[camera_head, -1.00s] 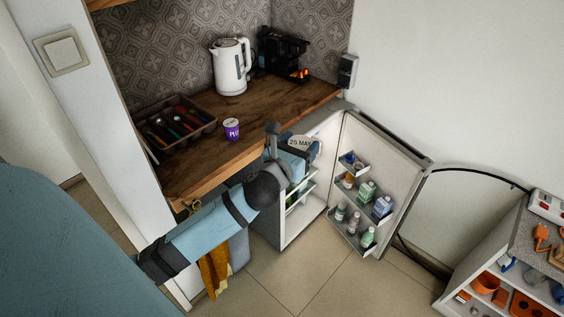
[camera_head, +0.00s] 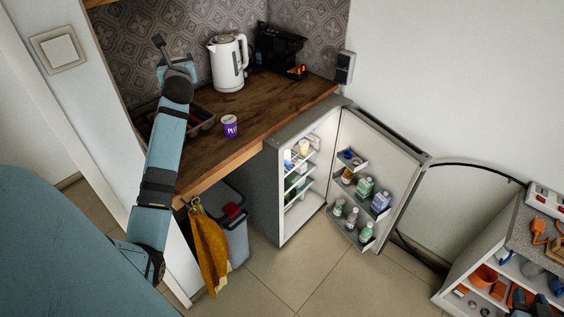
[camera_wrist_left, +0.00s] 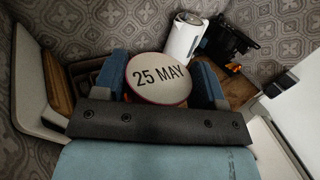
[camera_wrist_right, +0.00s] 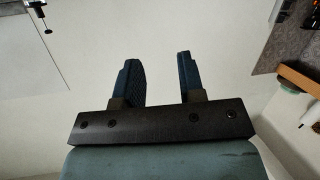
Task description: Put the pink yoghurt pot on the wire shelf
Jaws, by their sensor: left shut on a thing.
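My left gripper (camera_wrist_left: 160,85) is shut on a yoghurt pot (camera_wrist_left: 160,78). Its pale round lid reads "25 MAY" and has a pinkish-red rim; the lid hides the pot's side. In the head view my left gripper (camera_head: 178,70) is raised at the back left of the counter, left of the kettle, and the pot cannot be made out. The open fridge (camera_head: 277,185) has several shelves (camera_head: 300,183) holding a few items; I cannot tell which is wire. My right gripper (camera_wrist_right: 160,80) is open and empty in its wrist view, before a pale wall.
A purple pot (camera_head: 230,127) stands on the wooden counter (camera_head: 255,115). The white kettle (camera_head: 228,65) and a black coffee machine (camera_head: 280,48) stand behind. My left arm partly hides a cutlery tray (camera_head: 200,118). The open fridge door (camera_head: 375,150) holds bottles.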

